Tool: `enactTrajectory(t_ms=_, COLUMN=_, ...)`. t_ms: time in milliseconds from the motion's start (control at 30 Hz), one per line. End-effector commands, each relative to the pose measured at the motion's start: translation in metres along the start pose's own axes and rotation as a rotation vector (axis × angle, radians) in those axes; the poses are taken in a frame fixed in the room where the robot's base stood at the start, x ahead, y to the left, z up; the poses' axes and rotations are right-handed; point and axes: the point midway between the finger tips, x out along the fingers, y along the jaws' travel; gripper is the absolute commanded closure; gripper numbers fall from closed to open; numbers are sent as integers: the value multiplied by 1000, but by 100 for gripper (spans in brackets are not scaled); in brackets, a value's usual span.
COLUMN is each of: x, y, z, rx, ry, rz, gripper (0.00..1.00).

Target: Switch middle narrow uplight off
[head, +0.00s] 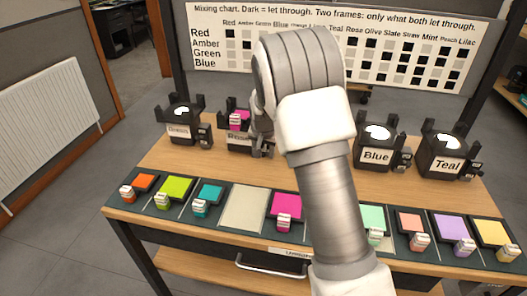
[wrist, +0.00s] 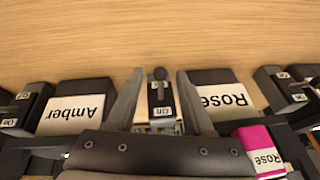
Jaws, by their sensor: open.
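My gripper (wrist: 160,74) is open in the wrist view, one finger on each side of a small black toggle switch (wrist: 161,108), apart from its lever. The switch stands between the Rose uplight (wrist: 212,77) and the Amber uplight (wrist: 85,90), whose labels appear upside down. Its lever knob (wrist: 160,73) lies at the upper end of the switch in the picture; I cannot tell which position it is set to. An "On" label shows on the lower part. In the head view, the Rose uplight (head: 237,140) carries a pink frame; my arm hides the uplight to its right.
The Green (head: 179,131), Blue (head: 376,156) and Teal (head: 447,164) uplights have bright white tops. Colored frames line the table's front edge, with one empty bay (head: 244,208). A mixing chart (head: 300,22) stands behind. Bare wood (wrist: 160,30) shows beyond the switch.

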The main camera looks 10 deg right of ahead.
Motion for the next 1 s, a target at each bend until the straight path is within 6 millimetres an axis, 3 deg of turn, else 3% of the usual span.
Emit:
enactTrajectory(t_ms=67, x=0, y=0, z=0, rx=0, ry=0, rz=0, gripper=51)
enactTrajectory(t_ms=333, x=0, y=0, z=0, rx=0, ry=0, rz=0, gripper=100)
enactTrajectory(t_ms=633, x=1, y=0, z=1, rx=-2, ry=9, rz=0, gripper=100)
enactTrajectory(t_ms=1000, x=8, y=1, z=6, rx=-15, ry=146, rz=-19, gripper=100)
